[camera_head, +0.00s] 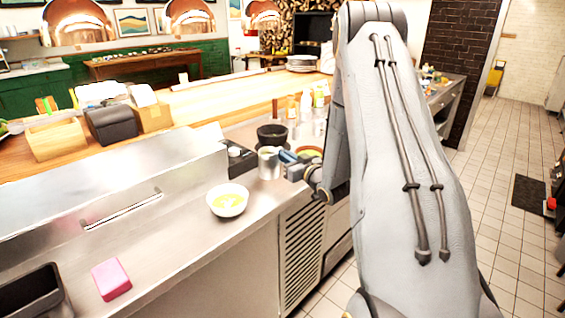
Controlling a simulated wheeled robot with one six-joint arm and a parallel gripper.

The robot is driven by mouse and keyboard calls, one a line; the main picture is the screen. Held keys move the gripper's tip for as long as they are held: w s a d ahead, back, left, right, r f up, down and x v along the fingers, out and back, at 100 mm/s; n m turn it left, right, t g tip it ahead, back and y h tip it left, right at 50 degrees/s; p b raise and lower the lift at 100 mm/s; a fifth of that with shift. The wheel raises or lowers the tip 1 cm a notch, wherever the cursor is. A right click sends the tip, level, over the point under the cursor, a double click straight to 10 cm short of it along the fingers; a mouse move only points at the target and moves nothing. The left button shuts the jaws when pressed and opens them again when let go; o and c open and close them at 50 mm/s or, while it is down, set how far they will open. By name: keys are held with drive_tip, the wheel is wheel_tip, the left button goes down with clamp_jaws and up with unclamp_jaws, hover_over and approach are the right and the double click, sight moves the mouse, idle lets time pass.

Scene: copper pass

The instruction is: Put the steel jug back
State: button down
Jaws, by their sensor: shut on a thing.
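The steel jug (268,163) is a small shiny cylinder near the end of the steel counter, and it looks upright. My gripper (286,158) reaches in from the right and is shut on the jug's right side. I cannot tell whether the jug's base touches the counter. The fingertips are small and partly hidden against the jug.
A white bowl with yellow-green contents (228,200) stands on the counter in front of the jug. A black bowl (272,134) is behind it, with bottles (306,104) beyond. A pink block (111,279) and a dark bin (32,296) are at front left.

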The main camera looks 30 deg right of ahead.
drive_tip(key=shift+f+p, duration=0.35)
drive_tip(key=shift+f, duration=1.25)
drive_tip(key=shift+f, duration=0.1)
drive_tip(key=c, duration=1.9)
unclamp_jaws()
drive_tip(key=shift+o, duration=0.2)
drive_tip(key=s+b, duration=0.1)
drive_tip(key=s, duration=0.2)
drive_tip(key=s+d, duration=0.1)
drive_tip(key=s, duration=0.3)
drive_tip(key=s+b, duration=0.1)
drive_tip(key=s, duration=0.2)
drive_tip(key=shift+s+d+b, duration=0.15)
drive_tip(key=shift+d+b, duration=0.15)
drive_tip(key=shift+b, duration=0.05)
drive_tip(key=shift+s, duration=0.8)
